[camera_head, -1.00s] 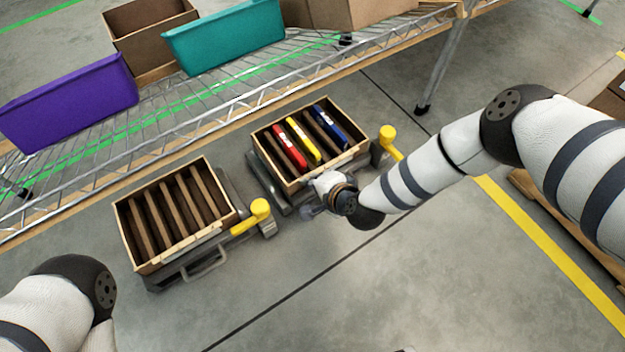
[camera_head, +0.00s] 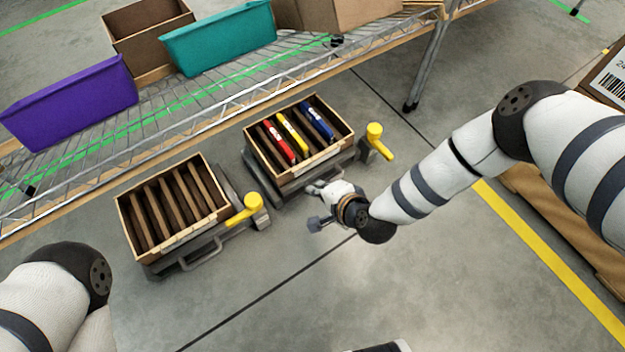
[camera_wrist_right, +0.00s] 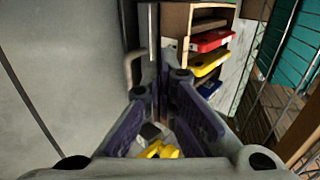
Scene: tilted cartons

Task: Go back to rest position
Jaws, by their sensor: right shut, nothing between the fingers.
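My right gripper (camera_head: 316,188) is shut and empty, just in front of the right carton (camera_head: 283,178) and apart from its contents. In the right wrist view the dark fingers (camera_wrist_right: 164,78) show with nothing held between them. The right carton is tilted and divided by slats, and holds a red item (camera_head: 279,143), a yellow item (camera_head: 292,133) and a blue item (camera_head: 316,121). These items also show beyond the fingers in the wrist view. My left arm shows only at the lower left; its gripper is out of view.
A tilted, slatted carton (camera_head: 140,245) without coloured items stands on the left. Yellow handles (camera_head: 244,209) stick out beside the cartons. A wire shelf (camera_head: 150,125) behind holds a purple bin (camera_head: 70,100) and a teal bin (camera_head: 218,38). The floor in front is mostly clear.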

